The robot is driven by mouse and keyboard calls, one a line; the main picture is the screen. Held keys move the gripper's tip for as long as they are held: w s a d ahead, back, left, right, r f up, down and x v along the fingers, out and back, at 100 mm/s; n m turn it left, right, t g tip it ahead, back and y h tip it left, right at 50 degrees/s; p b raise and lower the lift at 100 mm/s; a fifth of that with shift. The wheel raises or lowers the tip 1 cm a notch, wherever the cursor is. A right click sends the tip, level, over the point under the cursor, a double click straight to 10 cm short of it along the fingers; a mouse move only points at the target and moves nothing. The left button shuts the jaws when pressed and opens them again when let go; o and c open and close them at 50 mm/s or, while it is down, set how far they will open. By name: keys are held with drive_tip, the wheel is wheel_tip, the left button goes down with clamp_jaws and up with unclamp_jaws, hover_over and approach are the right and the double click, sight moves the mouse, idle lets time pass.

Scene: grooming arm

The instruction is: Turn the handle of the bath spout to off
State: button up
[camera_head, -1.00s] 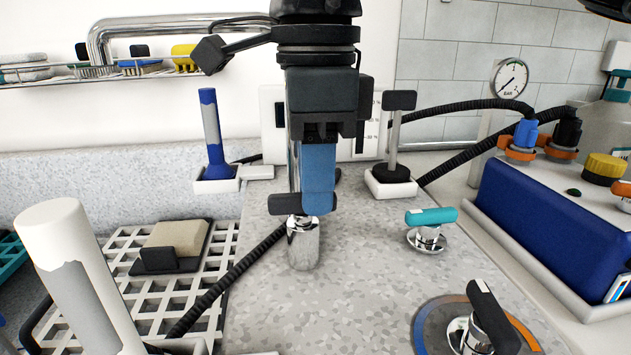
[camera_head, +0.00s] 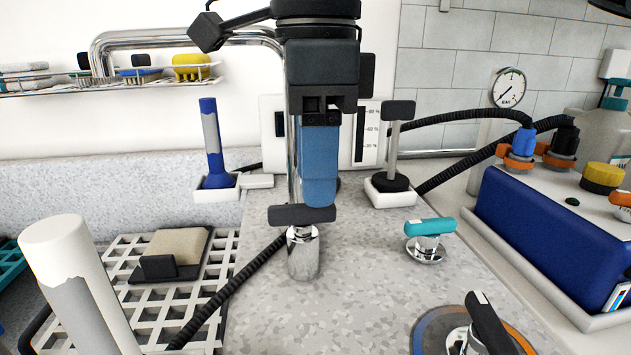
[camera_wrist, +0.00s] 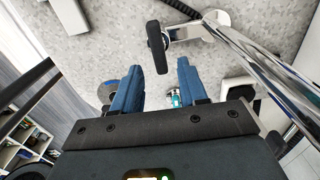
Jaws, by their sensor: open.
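The bath spout is a chrome pipe (camera_head: 294,165) rising from a chrome body (camera_head: 303,255) and arching left. Its dark bar handle (camera_head: 287,215) lies on the body, roughly sideways in the head view; it also shows in the wrist view (camera_wrist: 153,35). My gripper (camera_head: 319,203) is open, its blue fingers pointing down just above or behind the handle in the head view. In the wrist view, the handle's near end appears between the two fingertips (camera_wrist: 159,69). I cannot tell the depth between them or whether they touch.
A teal-handled valve (camera_head: 430,228) stands right of the spout, and a dark-handled dial valve (camera_head: 487,322) nearer. A black hose (camera_head: 235,283) runs down left. A black-topped rod in a holder (camera_head: 393,160) stands behind right. Speckled counter between is clear.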

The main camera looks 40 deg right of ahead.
drive_tip(key=shift+r, duration=2.5)
